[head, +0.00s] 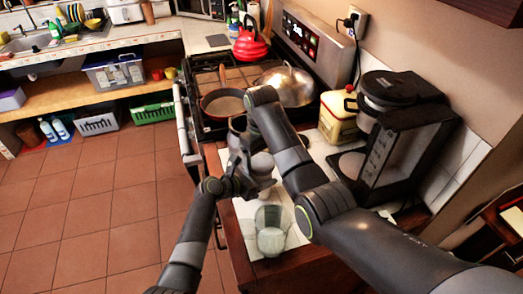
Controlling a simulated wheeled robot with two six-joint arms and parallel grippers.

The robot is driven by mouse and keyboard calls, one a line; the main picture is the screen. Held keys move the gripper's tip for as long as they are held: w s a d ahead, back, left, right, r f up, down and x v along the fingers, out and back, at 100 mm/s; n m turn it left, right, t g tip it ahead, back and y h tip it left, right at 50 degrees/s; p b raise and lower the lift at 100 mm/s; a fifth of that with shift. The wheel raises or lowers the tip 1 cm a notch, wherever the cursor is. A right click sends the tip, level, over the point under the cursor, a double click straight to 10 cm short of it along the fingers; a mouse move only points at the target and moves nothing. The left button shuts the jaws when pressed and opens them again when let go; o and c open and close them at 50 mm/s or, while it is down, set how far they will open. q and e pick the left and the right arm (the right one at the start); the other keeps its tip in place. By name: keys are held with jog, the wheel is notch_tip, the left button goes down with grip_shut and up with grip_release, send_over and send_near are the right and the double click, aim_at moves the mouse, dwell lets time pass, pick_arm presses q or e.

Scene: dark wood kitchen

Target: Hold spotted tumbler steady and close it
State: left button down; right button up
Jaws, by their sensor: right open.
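A clear tumbler-like vessel (272,218) stands on the pale counter top, near its front end. A whitish round part shows low in it. I cannot make out spots or a separate lid. My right gripper (262,183) is open, just behind the vessel in the picture and apart from its rim. My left arm comes up from the lower left, and its wrist end meets the same spot. My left gripper (236,182) overlaps the right one there, so its fingers are hard to tell apart. A pale rounded thing (262,163) is partly hidden behind the grippers.
The tiled floor on the left is clear.

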jog(key=c, duration=0.8)
jog(key=m, duration=0.8)
jog(key=shift+m, duration=0.3)
jog(key=o, duration=1.1)
jog(key=shift+c, duration=0.2)
